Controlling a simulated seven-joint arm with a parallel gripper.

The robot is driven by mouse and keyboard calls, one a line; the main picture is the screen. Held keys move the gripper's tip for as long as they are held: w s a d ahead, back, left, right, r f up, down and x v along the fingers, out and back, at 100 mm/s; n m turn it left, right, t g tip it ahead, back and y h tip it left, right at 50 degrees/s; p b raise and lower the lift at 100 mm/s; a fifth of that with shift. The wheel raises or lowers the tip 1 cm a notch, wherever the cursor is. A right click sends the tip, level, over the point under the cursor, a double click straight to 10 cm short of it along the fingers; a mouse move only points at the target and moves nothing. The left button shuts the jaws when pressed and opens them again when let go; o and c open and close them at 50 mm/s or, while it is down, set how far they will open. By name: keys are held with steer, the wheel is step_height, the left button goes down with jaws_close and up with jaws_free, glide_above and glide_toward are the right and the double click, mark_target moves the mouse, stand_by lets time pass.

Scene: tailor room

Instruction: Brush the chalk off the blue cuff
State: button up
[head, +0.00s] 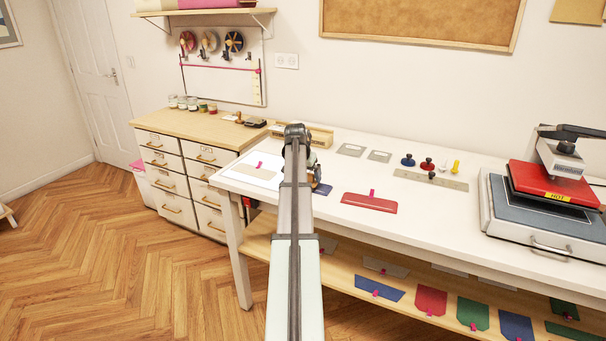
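A blue piece (322,189), probably the blue cuff, lies flat on the white table, partly hidden behind my arm. No chalk can be made out on it at this size. My arm reaches forward from the bottom middle, and my gripper (313,168) is at its far end, close to the blue piece in the picture. The arm covers most of the gripper, so its fingers and anything between them are hidden. A small dark item with a light brown part (256,122) lies on the drawer cabinet; I cannot tell whether it is a brush.
A red cuff (369,203) and a beige cuff (257,172) lie on the white table (420,228). Several coloured knobs stand near a grey plate (431,180). A heat press marked HOT (550,185) fills the right end. Cut pieces lie on the lower shelf (405,283).

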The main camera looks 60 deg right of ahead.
mark_target(314, 183)
steer(key=shift+s, duration=0.1)
steer(key=shift+s, duration=0.7)
steer(key=shift+s, duration=0.2)
steer(key=shift+s, duration=0.65)
steer(key=shift+s, duration=0.1)
steer(key=shift+s, duration=0.6)
steer(key=shift+s, duration=0.1)
steer(key=shift+s, duration=0.75)
steer(key=shift+w, duration=0.2)
